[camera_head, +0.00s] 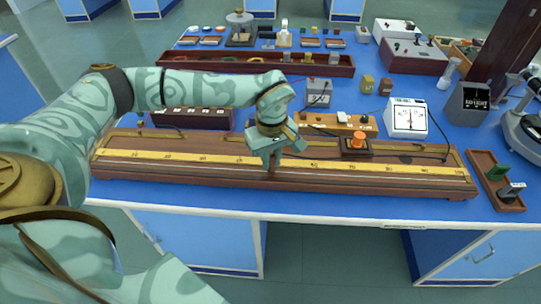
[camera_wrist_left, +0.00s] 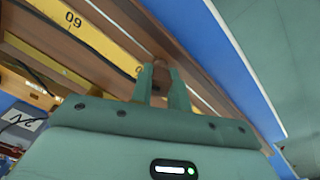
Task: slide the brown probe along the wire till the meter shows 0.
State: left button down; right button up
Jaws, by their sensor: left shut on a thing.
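My left gripper (camera_head: 271,166) is shut on the brown probe (camera_head: 272,174), over the near side of the long wooden wire board (camera_head: 200,177). In the left wrist view the probe (camera_wrist_left: 161,72) shows as a small brown piece between the two fingertips (camera_wrist_left: 163,84). A yellow scale (camera_head: 200,160) runs along the board, and the gripper covers part of it left of its middle. The white meter (camera_head: 406,118) stands behind the board on the right. Its red needle stands near the dial's middle; the exact reading is too small to tell. My right gripper is out of view.
An orange knob (camera_head: 358,139) on a dark base and a wooden box (camera_head: 340,122) stand behind the scale. A small brown tray (camera_head: 496,180) lies to the right of the board. A long brown rack (camera_head: 320,68) is farther back. The blue bench's front edge is close.

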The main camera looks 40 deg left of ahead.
aim_at(294, 174)
pick_arm(q)
jog(key=shift+s+f+b, duration=0.1)
jog(key=shift+f+b, duration=0.55)
jog(key=shift+d+r, duration=0.2)
jog(key=shift+w+d, duration=0.5)
jog(key=shift+d, duration=0.1)
jog(key=shift+w+d+p, duration=0.3)
jog(key=shift+w+d, duration=0.1)
jog(key=shift+d, duration=0.25)
jog(key=shift+w+d, duration=0.45)
jog(key=shift+d, duration=0.25)
jog(key=shift+w+d, duration=0.3)
jog(key=shift+d, duration=0.15)
jog(key=shift+f, duration=0.1)
jog(key=shift+s+f, duration=0.1)
jog(key=shift+s, duration=0.05)
